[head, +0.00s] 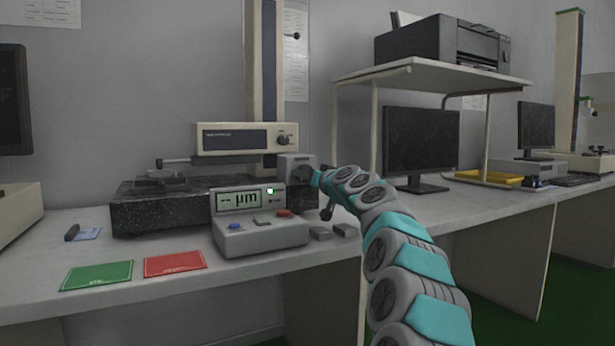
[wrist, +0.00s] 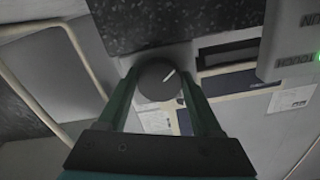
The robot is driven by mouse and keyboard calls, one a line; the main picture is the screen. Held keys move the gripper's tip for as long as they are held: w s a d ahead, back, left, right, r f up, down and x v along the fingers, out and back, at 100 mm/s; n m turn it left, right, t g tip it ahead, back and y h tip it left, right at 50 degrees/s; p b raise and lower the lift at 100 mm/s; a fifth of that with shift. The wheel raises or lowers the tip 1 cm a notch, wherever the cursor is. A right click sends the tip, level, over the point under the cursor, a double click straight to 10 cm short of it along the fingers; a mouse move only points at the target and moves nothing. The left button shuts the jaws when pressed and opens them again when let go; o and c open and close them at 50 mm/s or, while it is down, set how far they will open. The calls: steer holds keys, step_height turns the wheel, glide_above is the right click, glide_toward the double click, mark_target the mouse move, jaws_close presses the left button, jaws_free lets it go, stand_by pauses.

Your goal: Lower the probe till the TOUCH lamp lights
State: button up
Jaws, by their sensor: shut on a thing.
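In the head view, my arm reaches to the right end of the gauge stand and hides the knob. The probe (head: 176,160) is a thin bar reaching left from the cream drive unit (head: 232,139), over the black granite base (head: 135,212). I cannot tell whether its tip touches anything. The TOUCH lamp (head: 270,190) on the grey display box (head: 262,237) glows; green light also shows beside the TOUCH lettering in the wrist view (wrist: 318,57).
A green card (head: 97,276) and a red card (head: 174,263) lie on the bench front. Small grey blocks (head: 332,232) lie right of the display box. A monitor (head: 420,145) stands under a shelf carrying a printer (head: 443,43).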

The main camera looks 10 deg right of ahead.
steer(key=shift+r+m+p, duration=0.1)
steer(key=shift+m+p, duration=1.1)
steer(key=shift+m, duration=2.2)
steer(key=o, duration=1.4)
steer(key=shift+b+v, duration=0.5)
steer(key=shift+v, duration=3.45)
